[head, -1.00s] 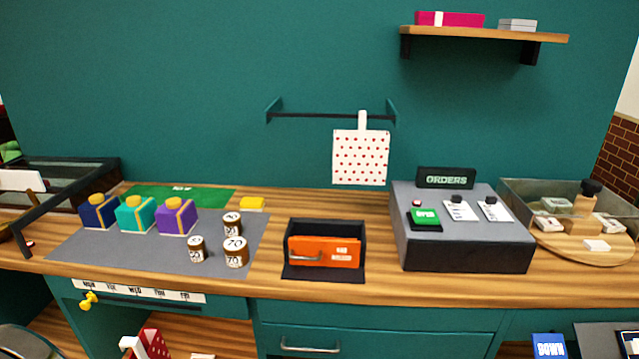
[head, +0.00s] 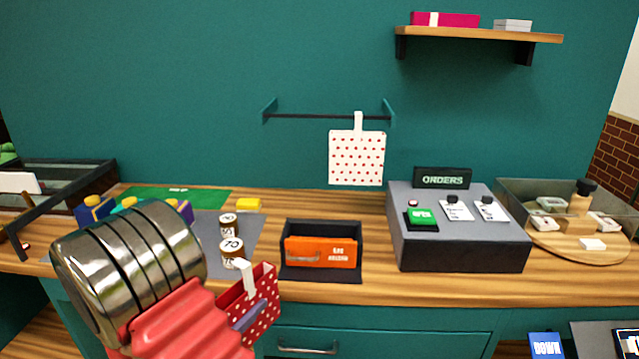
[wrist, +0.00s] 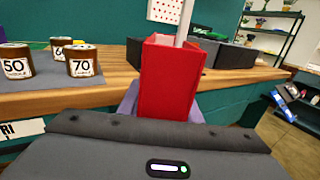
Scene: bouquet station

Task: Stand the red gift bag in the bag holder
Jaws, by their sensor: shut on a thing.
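The red gift bag with white dots (head: 262,300) is in front of the counter edge, left of centre in the head view, its pale strap at the top. It looks a little tilted there. My gripper (head: 246,320) is shut on it; in the wrist view the purple fingers show beside the plain red side of the bag (wrist: 167,85). The black holder with an orange front and small white lettering (head: 320,250), seemingly the bag holder, stands on the counter behind and right of the bag. The bag is apart from it. The bag's underside is hidden.
Several labelled cans (head: 232,250) stand on the grey mat left of the holder. The grey orders console (head: 458,240) stands right of it. A white dotted bag (head: 356,158) hangs from the wall rail above. Bare wood lies around the holder.

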